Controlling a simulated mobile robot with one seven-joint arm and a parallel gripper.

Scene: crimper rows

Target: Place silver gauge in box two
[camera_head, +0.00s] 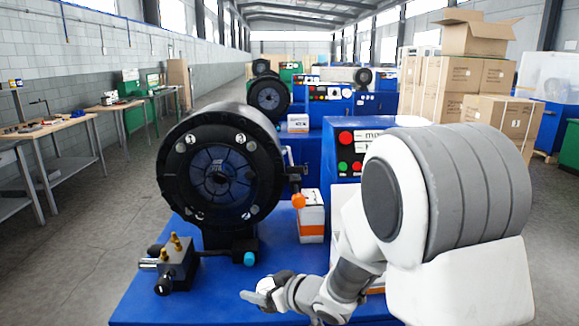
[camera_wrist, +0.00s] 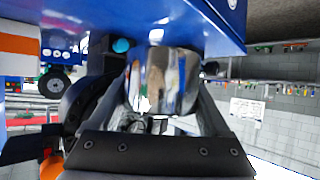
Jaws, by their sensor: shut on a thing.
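The silver gauge (camera_wrist: 165,80) is a shiny, rounded metal piece between the fingers of my gripper (camera_wrist: 150,112) in the wrist view. My gripper is shut on it. In the head view, my gripper (camera_head: 268,290) is above the front of the blue bench, right of the brass-fitted block, and the gauge shows as a small pale piece (camera_head: 258,298) at its tip. A white and orange box (camera_head: 311,218) stands on the bench right of the crimper. Another box behind it is mostly hidden by my arm. I cannot read which box is two.
The black round crimper (camera_head: 218,175) stands on the blue bench (camera_head: 200,305), with an orange knob (camera_head: 298,201) on its right. A black block with brass fittings (camera_head: 174,262) sits front left. The control panel (camera_head: 345,150) is behind my arm. A further box (camera_head: 298,123) stands farther back.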

